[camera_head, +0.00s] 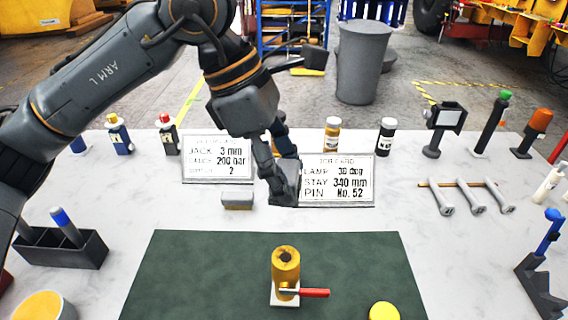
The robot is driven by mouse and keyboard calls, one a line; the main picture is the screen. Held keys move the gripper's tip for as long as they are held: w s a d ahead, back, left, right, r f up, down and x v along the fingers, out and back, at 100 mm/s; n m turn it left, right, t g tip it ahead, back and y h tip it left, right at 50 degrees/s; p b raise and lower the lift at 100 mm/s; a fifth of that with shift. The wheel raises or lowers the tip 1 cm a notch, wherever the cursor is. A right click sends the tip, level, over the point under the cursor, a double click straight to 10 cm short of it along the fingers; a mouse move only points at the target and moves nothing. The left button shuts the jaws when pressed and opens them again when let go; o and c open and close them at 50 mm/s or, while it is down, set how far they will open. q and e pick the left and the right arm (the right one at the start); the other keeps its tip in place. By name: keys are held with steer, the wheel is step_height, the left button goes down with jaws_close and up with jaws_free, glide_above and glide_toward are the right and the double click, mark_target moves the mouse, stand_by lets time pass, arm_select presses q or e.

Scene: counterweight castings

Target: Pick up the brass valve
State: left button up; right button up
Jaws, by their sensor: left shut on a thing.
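The brass valve (286,264) stands upright on the dark green mat (200,275), near its middle. It has a round open top, a red lever pointing right and a pale block at its foot. My left gripper (284,184) is beyond the valve, in front of the two cards, and apart from the valve. Its fingers are shut on a dark grey thing (286,194), whose shape is hard to tell from the fingertips. My right gripper does not show.
A job card (338,188) and a second card (205,176) stand behind my left gripper. A small grey block (237,201) lies left of it. A yellow disc (384,311) is right of the valve.

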arm_select(q)
step_height(320, 180, down, 2)
steer(key=shift+w+f+b, duration=0.1)
steer(key=shift+b, duration=0.25)
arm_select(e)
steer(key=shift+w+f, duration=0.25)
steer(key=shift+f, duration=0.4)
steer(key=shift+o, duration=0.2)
